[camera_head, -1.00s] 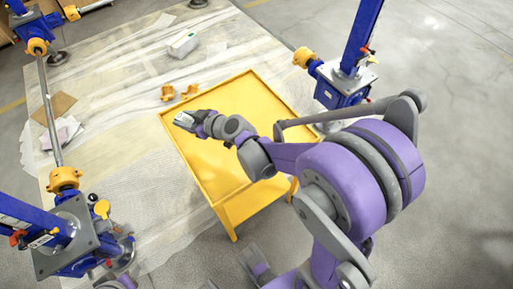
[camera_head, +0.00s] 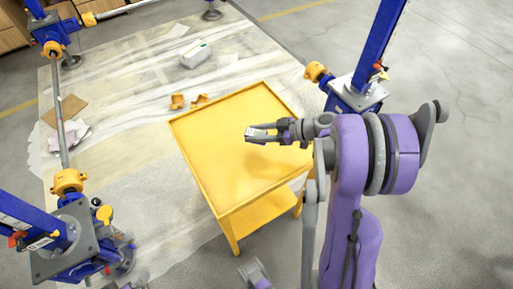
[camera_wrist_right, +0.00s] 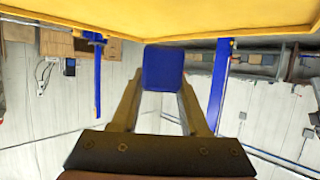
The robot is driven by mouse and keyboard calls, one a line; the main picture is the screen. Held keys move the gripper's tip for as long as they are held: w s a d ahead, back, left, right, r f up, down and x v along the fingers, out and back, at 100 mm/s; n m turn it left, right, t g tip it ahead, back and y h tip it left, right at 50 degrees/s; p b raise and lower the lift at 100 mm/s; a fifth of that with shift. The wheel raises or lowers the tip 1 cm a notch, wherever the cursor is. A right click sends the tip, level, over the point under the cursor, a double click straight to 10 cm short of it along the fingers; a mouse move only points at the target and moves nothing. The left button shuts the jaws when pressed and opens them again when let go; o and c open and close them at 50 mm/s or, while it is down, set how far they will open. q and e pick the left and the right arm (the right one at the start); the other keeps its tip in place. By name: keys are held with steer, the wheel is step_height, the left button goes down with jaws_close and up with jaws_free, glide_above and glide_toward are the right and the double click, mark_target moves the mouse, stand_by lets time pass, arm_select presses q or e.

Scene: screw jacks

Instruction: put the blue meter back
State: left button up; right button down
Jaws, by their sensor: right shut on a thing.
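The blue meter (camera_head: 257,134) is held in my right gripper (camera_head: 270,132) above the yellow cart's tray top (camera_head: 215,165). In the head view its light grey face with a dark display points up. In the right wrist view a plain blue side of the meter (camera_wrist_right: 163,68) shows between the two fingers, which are shut on it. The yellow cart (camera_wrist_right: 150,20) fills the top of that view. The meter appears apart from the tray surface. I cannot make out my left gripper.
The tray top looks empty. Orange-yellow fittings (camera_head: 178,101) and a white-green box (camera_head: 196,55) lie on the floor sheet beyond it. Blue screw jacks stand at right (camera_head: 355,95) and lower left (camera_head: 70,245). Cardboard and papers (camera_head: 70,133) lie at left.

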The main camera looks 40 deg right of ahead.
mark_target(256, 153)
step_height(256, 153, down, 8)
steer(key=shift+r+b, duration=0.15)
steer(key=shift+b, duration=0.7)
steer(key=shift+c, duration=2)
jaws_free()
steer(key=p+v, duration=0.1)
steer(key=v, duration=1.1)
steer(key=shift+r, duration=0.1)
